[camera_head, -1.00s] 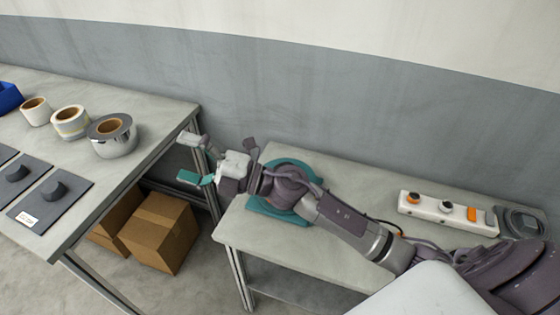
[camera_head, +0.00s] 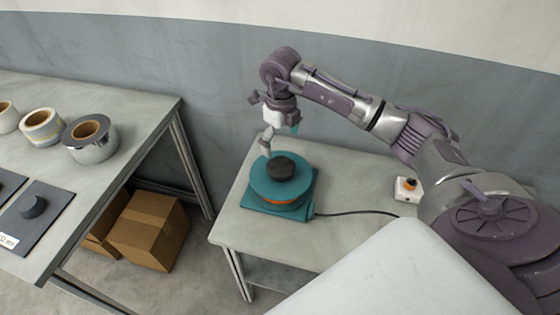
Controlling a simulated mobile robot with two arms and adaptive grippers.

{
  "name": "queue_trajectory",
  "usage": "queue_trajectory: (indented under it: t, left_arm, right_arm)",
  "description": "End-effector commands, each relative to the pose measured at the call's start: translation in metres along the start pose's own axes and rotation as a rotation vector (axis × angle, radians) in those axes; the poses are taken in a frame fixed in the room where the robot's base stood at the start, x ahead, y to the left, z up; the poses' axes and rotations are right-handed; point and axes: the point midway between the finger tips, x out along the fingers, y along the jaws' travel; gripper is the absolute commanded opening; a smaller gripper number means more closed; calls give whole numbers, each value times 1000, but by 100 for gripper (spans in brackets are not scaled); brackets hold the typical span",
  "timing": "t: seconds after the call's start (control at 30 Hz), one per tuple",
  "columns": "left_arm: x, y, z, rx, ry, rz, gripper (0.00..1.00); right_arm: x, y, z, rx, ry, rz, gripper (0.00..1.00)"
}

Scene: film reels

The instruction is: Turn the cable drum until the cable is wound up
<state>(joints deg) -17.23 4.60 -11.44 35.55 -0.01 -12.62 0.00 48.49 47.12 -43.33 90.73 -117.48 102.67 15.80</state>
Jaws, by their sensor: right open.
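The cable drum (camera_head: 262,181) is a teal round drum on a teal square base, with a black knob (camera_head: 281,167) on top and an orange band low on its side. It stands on the grey right table (camera_head: 240,226). A dark cable (camera_head: 352,212) runs from the drum's right side across the table toward my arm. My right gripper (camera_head: 281,142) points down just above and behind the knob, open, with its fingers spread. One fingertip is close to the drum's back edge; I cannot tell if it touches. My left gripper is not in view.
Table space in front of the drum is clear.

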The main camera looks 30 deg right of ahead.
Motion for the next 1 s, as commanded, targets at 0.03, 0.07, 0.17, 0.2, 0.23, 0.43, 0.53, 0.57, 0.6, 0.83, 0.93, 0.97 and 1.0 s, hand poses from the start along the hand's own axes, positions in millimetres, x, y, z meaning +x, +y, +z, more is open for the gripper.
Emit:
queue_trajectory:
  t: [0.03, 0.07, 0.17, 0.2, 0.23, 0.43, 0.53, 0.57, 0.6, 0.83, 0.93, 0.97, 1.0]
  left_arm:
    - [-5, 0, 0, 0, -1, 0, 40]
    - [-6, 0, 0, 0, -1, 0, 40]
    - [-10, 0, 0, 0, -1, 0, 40]
    - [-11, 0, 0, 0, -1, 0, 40]
    - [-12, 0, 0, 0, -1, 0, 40]
    - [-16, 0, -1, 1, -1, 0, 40]
    - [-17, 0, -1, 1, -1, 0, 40]
    - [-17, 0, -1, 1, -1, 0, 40]
    - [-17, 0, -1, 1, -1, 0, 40]
    - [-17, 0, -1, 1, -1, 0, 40]
    - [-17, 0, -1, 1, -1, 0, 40]
    - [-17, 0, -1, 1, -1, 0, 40]
    - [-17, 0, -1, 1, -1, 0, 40]
  right_arm:
    - [11, 1, -2, 0, 6, 3, 100]
    - [18, 1, -1, 1, 5, 3, 100]
    - [40, 1, -2, -1, 5, 3, 100]
    - [47, 2, -1, -1, 3, 4, 100]
    - [53, 1, -1, 0, 4, 4, 100]
    - [82, 1, 0, -1, 1, 3, 100]
    - [89, 2, 0, -1, 0, 3, 100]
    - [90, 2, 0, -1, 0, 3, 100]
    - [92, 2, 0, -2, 0, 3, 100]
    - [93, 2, 0, -2, -1, 3, 100]
    - [93, 1, 0, -2, -1, 3, 90]
    - [93, 1, 0, -2, -1, 3, 85]
    - [92, 1, 0, -2, -1, 3, 78]
